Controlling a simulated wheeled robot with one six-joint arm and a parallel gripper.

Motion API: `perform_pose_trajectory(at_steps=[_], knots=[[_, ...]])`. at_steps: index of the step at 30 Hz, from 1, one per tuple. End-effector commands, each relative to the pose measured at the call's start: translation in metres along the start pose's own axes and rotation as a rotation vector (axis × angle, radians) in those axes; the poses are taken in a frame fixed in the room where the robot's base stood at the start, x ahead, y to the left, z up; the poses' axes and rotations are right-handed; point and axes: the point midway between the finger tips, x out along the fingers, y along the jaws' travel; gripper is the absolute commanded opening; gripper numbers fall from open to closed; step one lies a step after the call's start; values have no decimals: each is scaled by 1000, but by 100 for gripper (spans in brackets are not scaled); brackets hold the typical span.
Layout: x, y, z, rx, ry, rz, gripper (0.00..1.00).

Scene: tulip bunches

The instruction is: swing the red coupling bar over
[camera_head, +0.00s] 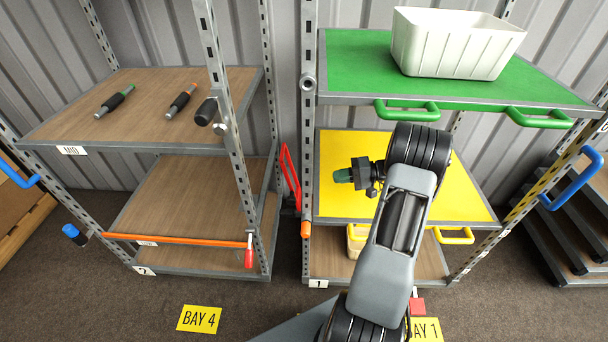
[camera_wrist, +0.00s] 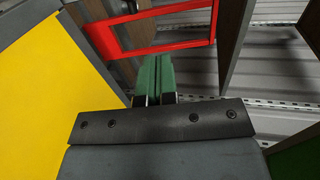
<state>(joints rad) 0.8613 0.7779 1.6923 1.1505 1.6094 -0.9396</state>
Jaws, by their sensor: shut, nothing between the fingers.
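The red coupling bar (camera_head: 290,178) is a narrow red loop in the gap between the left rack and the right rack. It stands steeply, slightly tilted, close to the right rack's left post. In the wrist view the red bar (camera_wrist: 165,38) crosses beyond my fingertips as a flat, open red frame. My gripper (camera_head: 343,176) is over the yellow shelf, right of the bar, with its green fingers pointing left. In the wrist view the green fingers (camera_wrist: 153,75) are pressed together and empty. Whether their tips touch the bar cannot be told. The rack's post partly hides the bar.
The yellow shelf (camera_head: 451,184) lies under my arm, below a green shelf (camera_head: 345,68) bearing a white bin (camera_head: 452,45). The right rack's perforated left post (camera_head: 308,120) stands between gripper and bar. An orange bar (camera_head: 180,239) spans the left rack's front.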

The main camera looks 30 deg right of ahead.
Motion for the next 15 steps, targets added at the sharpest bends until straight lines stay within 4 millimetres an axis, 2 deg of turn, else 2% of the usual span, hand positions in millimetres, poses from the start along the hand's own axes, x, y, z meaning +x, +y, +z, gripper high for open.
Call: perform_pose_trajectory(at_steps=[5,15], knots=[[16,2,-2,-7,10,-14,0],[79,2,-2,-5,12,-12,0]])
